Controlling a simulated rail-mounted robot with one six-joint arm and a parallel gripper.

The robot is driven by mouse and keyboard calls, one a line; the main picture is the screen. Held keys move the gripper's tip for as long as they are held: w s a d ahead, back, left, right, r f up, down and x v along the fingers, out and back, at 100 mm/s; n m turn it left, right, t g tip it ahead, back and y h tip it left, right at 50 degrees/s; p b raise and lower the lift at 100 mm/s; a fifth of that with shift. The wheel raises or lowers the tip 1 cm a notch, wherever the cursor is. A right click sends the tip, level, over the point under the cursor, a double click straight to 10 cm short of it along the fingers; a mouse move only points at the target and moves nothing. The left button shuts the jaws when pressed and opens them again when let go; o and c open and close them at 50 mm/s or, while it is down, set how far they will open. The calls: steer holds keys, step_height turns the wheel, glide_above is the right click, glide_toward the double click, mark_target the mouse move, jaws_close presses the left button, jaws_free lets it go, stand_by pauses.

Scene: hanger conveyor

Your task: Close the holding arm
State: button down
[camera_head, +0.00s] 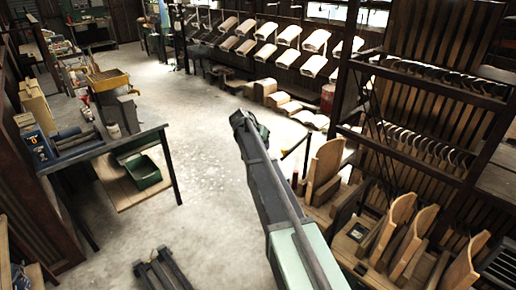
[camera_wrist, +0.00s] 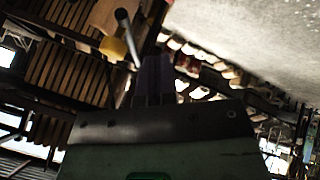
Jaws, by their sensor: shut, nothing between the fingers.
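My gripper (camera_wrist: 154,72) shows dim and dark in the middle of the wrist view, with its fingers together and nothing seen between them. In the head view my arm reaches up from the bottom centre, and its dark far end is above the floor; the fingers cannot be made out there. A thin grey rod with a dark round end (camera_wrist: 128,35) stands just left of the fingers in the wrist view, beside a yellow rounded piece (camera_wrist: 113,48). I cannot tell whether this rod is the holding arm, or whether the fingers touch it.
Wooden upright boards (camera_head: 325,165) and a slatted rack with hanger hooks (camera_head: 425,85) stand to the right. A workbench (camera_head: 105,148) with a green bin (camera_head: 142,171) is on the left. Curved wooden forms line the back. The concrete floor (camera_head: 205,130) between is clear.

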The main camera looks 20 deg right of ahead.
steer(key=shift+s+d+f+p, duration=0.1)
steer(key=shift+s+d, duration=0.2)
steer(key=shift+d, duration=0.35)
steer(key=shift+s+d+f+p, duration=0.15)
steer(key=shift+s+d, duration=0.2)
steer(key=shift+d, duration=0.3)
steer(key=shift+s+d+f+p, duration=0.1)
steer(key=shift+s+d, duration=0.2)
steer(key=shift+d, duration=0.35)
steer(key=shift+s, duration=0.1)
